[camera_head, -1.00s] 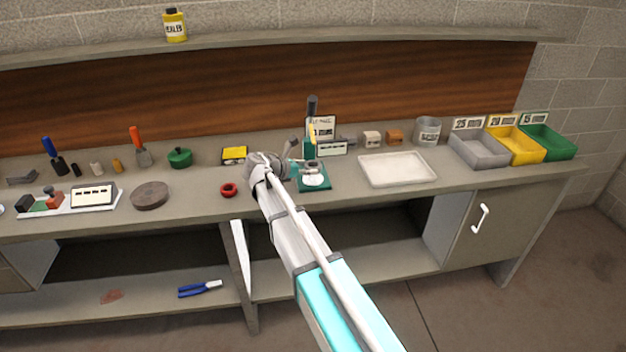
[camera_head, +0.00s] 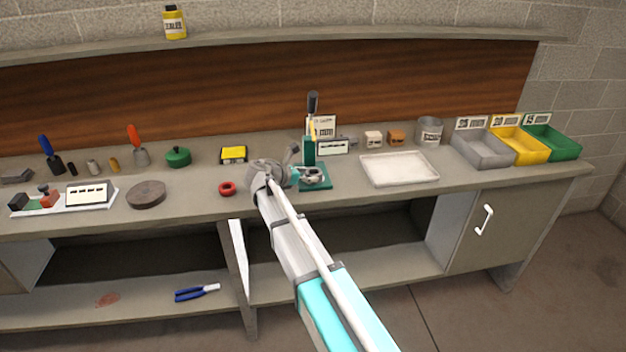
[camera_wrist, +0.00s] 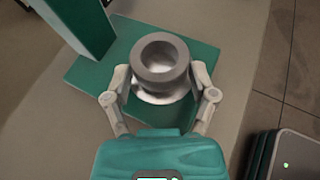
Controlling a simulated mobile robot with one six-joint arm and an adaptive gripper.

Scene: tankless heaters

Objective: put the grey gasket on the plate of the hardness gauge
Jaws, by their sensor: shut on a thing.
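The grey gasket (camera_wrist: 160,58) is a thick ring held between the two fingertips of my gripper (camera_wrist: 160,88) in the wrist view. Below it lies the pale round plate (camera_wrist: 158,97) of the green hardness gauge (camera_wrist: 88,72), partly hidden by the gasket. The gasket appears over the plate; I cannot tell whether it touches it. In the head view, my gripper (camera_head: 308,176) is at the foot of the green hardness gauge (camera_head: 309,152), which has a dark lever on top. The gasket is small and hard to make out there.
A white tray (camera_head: 399,169) stands right of the gauge, with grey (camera_head: 481,150), yellow (camera_head: 519,147) and green (camera_head: 553,143) bins beyond. A red ring (camera_head: 227,188) and a brown disc (camera_head: 146,195) lie to the left. A yellow box (camera_head: 233,154) sits behind.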

